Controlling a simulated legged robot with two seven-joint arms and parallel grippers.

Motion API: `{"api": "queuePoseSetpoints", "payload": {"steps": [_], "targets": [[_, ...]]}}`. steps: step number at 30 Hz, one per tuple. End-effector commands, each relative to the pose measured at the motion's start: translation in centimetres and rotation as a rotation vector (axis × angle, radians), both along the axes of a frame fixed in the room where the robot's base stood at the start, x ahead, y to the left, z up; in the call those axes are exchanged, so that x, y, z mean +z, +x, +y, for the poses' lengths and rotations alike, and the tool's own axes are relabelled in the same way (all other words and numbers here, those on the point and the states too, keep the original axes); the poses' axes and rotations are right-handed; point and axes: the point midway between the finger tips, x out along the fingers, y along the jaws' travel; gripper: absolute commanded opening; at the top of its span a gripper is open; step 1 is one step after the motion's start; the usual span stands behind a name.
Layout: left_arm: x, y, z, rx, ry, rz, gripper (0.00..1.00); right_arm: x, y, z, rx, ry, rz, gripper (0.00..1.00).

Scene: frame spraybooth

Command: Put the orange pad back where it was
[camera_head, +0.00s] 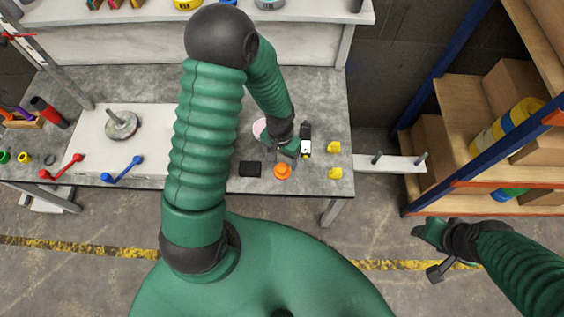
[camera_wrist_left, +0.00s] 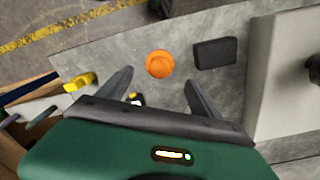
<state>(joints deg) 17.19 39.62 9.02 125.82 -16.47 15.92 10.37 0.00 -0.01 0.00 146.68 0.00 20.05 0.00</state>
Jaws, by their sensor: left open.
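The orange pad (camera_head: 282,171) lies on the grey workbench (camera_head: 222,181) near its front edge, between a black block and two yellow pieces. It is round with a raised centre. My left gripper (camera_head: 293,150) is just behind it in the head view, over the bench. In the left wrist view the orange pad (camera_wrist_left: 160,64) shows ahead of the spread fingers of my left gripper (camera_wrist_left: 158,88), apart from them. That gripper is open and empty. My right gripper (camera_head: 430,237) is off the bench at the right, and its fingers are unclear.
A black block (camera_head: 250,169) lies left of the pad. Yellow pieces (camera_head: 334,147) are to its right. A pale pink disc (camera_head: 260,129) is partly hidden behind my left arm. Red (camera_head: 62,167) and blue (camera_head: 122,169) handles lie left. A shelf rack (camera_head: 448,105) stands right.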

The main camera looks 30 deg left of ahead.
Motion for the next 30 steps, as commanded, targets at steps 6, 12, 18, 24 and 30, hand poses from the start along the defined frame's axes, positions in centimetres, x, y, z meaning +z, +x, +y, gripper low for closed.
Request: {"api": "queuePoseSetpoints", "payload": {"steps": [6, 12, 18, 24, 30], "targets": [[4.1, 0.1, 0.1, 0.000, 0.000, -0.002, 0.75, 1.3, 0.0, 0.0, 0.000, 0.000, 0.000, 0.51], [9.3, -0.7, -1.3, -0.039, 0.041, -0.076, 0.75, 1.3, 0.0, 0.0, 0.000, 0.000, 0.000, 0.51], [15.4, -3.6, -4.2, -0.077, 0.042, -0.211, 0.75, 1.3, 0.0, 0.0, 0.000, 0.000, 0.000, 0.51], [16.2, -4.3, -4.8, -0.080, 0.032, -0.235, 0.75, 1.3, 0.0, 0.0, 0.000, 0.000, 0.000, 0.51], [17.2, -4.2, -4.7, -0.080, 0.032, -0.235, 0.75, 2.2, 0.0, 0.0, 0.000, 0.000, 0.000, 0.51]]}}
